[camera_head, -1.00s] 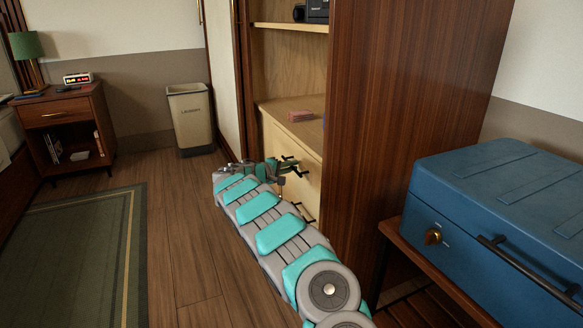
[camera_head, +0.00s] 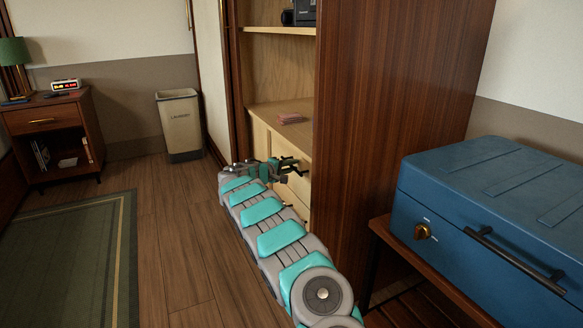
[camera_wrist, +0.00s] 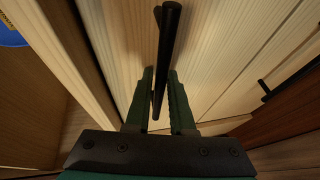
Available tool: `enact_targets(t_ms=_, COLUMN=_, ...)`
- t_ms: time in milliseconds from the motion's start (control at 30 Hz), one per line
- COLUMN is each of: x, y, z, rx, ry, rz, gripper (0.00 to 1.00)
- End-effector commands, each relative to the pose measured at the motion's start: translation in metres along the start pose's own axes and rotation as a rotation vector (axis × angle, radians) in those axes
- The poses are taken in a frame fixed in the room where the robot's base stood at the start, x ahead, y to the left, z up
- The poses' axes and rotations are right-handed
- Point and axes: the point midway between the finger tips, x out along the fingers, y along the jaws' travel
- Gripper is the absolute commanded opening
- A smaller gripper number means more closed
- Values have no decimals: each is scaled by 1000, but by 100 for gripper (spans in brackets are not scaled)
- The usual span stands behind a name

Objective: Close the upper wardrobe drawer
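The upper wardrobe drawer (camera_head: 262,136) has a pale wood front, partly hidden by my arm in the head view. How far it stands out is hard to tell there. My gripper (camera_head: 294,167) is at the drawer fronts, beside the dark handles. In the wrist view, my gripper (camera_wrist: 161,74) has its two green fingers a little apart. A black bar handle (camera_wrist: 168,30) runs lengthwise between them, with thin gaps visible at its sides. Pale wood drawer front (camera_wrist: 215,50) lies just beyond the fingertips.
The tall dark wardrobe side panel (camera_head: 400,110) stands right of my arm. A blue case (camera_head: 490,210) rests on a wooden rack at the right. A laundry bin (camera_head: 180,125) stands beyond. Floor between the green rug (camera_head: 70,250) and wardrobe is clear.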

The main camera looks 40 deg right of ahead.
Motion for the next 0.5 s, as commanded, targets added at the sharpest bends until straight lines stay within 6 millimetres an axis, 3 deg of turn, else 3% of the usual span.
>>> enact_targets(t_ms=167, x=-6, y=2, z=0, rx=1, ry=0, rz=2, gripper=27)
enact_targets(t_ms=500, x=-53, y=3, z=0, rx=0, ry=0, rz=4, gripper=27)
